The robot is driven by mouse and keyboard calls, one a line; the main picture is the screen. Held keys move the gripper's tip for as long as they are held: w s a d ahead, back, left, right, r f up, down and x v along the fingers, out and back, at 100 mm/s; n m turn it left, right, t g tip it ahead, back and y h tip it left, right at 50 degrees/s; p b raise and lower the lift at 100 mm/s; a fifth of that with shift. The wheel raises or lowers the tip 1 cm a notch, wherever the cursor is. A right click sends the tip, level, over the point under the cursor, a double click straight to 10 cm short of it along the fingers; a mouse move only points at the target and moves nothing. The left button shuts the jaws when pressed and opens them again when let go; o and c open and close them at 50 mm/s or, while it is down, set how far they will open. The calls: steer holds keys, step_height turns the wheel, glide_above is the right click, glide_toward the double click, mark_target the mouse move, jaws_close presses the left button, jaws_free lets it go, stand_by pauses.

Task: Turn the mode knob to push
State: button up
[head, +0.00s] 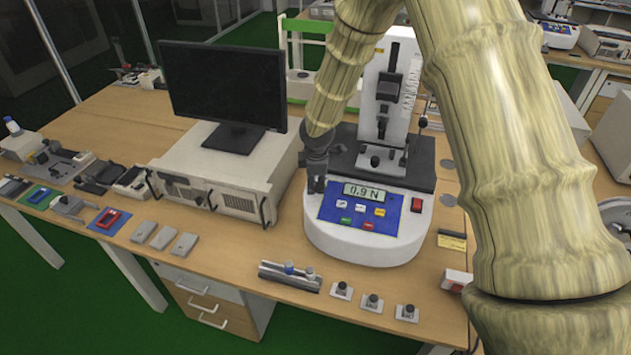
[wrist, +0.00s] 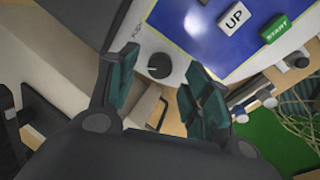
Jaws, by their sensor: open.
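The mode knob (wrist: 159,67) is a small round black dial with a light pointer line, on the white edge of the tester's panel in the wrist view. Small lettering beside it is hard to read. My gripper (wrist: 163,78) is open, its two dark green fingers apart on either side of the knob from this view; I cannot tell whether they touch it. In the head view my gripper (head: 317,168) is at the left side of the white force tester (head: 350,243), and the knob is hidden there. The tester's display (head: 364,192) reads 0.9 N.
The blue panel (wrist: 190,22) has UP and START buttons. A computer case (head: 215,160) with a monitor (head: 222,85) stands close to the left of the tester. Small weights (head: 373,303) and a grey holder (head: 290,276) lie in front. Bare table shows between them.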

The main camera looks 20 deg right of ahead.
steer(key=shift+p+x, duration=0.35)
steer(key=shift+x, duration=0.95)
steer(key=c, duration=1)
